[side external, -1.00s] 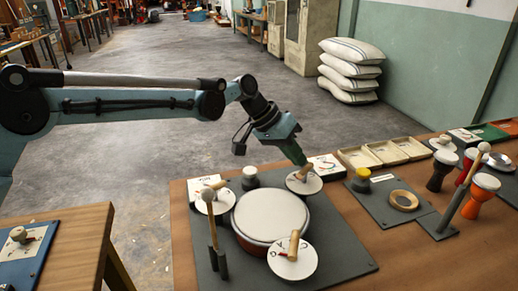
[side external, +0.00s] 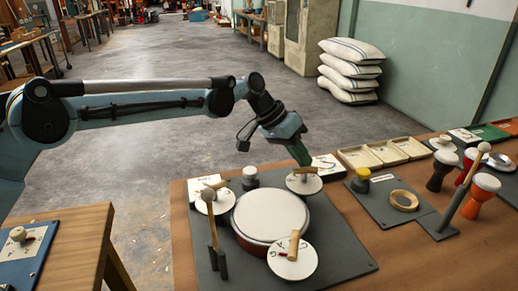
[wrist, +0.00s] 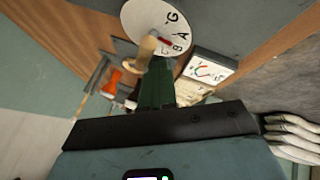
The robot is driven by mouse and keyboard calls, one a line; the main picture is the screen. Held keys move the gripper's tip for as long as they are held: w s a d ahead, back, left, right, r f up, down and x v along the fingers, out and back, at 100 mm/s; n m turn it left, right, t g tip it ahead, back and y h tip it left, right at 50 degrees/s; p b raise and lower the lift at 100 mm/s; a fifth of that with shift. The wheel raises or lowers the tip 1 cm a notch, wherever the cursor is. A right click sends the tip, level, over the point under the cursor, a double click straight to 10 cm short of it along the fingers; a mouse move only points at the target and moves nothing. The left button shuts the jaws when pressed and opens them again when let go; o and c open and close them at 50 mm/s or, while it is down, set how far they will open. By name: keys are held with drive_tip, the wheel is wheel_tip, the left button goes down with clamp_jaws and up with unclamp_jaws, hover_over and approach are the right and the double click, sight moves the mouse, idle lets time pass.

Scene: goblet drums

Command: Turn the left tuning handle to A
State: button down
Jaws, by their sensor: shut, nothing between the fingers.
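A round white drum (side external: 270,215) sits on a dark board (side external: 335,258) with three white dials around it, each with a wooden handle. My gripper (side external: 304,164) is shut and empty, just above the handle (side external: 303,170) of the far right dial (side external: 305,186). In the wrist view, my green fingers (wrist: 158,68) are close to that wooden handle (wrist: 147,47). The dial (wrist: 140,17) there shows G, A and B. Its red pointer (wrist: 165,41) points toward the A and B side; the exact mark is unclear. Another dial (side external: 215,202) is at left, and one (side external: 293,262) in front.
A mallet (side external: 213,232) stands upright in a holder at the board's left. A white card with a gauge (side external: 327,166) stands behind the far dial, also in the wrist view (wrist: 209,68). A wooden ring (side external: 403,200) and small goblet drums (side external: 480,196) are at right. Air above the drum is clear.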

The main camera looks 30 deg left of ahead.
drive_tip(key=shift+s, duration=0.15)
drive_tip(key=shift+s+a, duration=0.2)
drive_tip(key=shift+s, duration=0.55)
drive_tip(key=a+r, duration=0.7)
drive_tip(key=a, duration=0.2)
drive_tip(key=shift+s+a+r, duration=0.2)
drive_tip(key=shift+s+r, duration=0.2)
drive_tip(key=shift+s, duration=0.05)
drive_tip(key=c, duration=1.7)
unclamp_jaws()
drive_tip(key=shift+s+r, duration=0.1)
drive_tip(key=shift+r, duration=0.1)
drive_tip(key=o, duration=0.7)
drive_tip(key=d+y, duration=0.1)
drive_tip(key=s+d, duration=0.1)
drive_tip(key=d, duration=0.1)
drive_tip(key=s+d+y, duration=0.1)
drive_tip(key=d, duration=0.1)
drive_tip(key=shift+y, duration=0.3)
drive_tip(key=shift+c, duration=0.2)
drive_tip(key=t+y, duration=0.1)
drive_tip(key=y, duration=0.1)
approach(304, 169)
drive_tip(key=x, duration=1)
